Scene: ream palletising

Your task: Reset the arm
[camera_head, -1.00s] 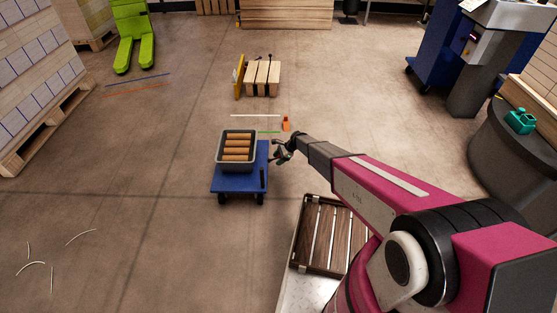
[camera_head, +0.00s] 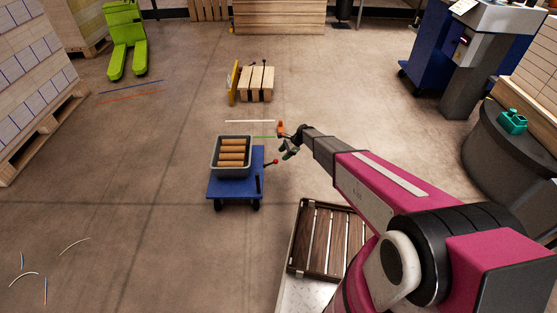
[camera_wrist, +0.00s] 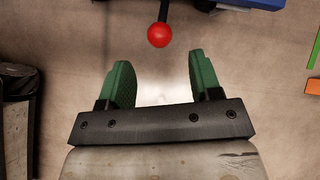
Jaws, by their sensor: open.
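My gripper (camera_head: 287,150) is at the end of my pink and black arm, just right of the blue cart (camera_head: 222,187). In the wrist view its two green fingers (camera_wrist: 159,84) are spread apart with nothing between them. A red ball knob (camera_wrist: 159,34) on a dark lever shows just beyond the fingertips and apart from them. In the head view the red knob (camera_head: 275,161) sticks out from the cart's right side. A grey bin (camera_head: 219,171) with several brown rolls (camera_head: 232,156) stands on the cart.
A slatted wooden pallet (camera_head: 300,265) lies below my arm. A bundle of wooden blocks (camera_head: 257,84) and a small orange item (camera_head: 281,127) are beyond the cart. A dark round stand (camera_head: 520,165) is at the right. Floor left of the cart is mostly clear.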

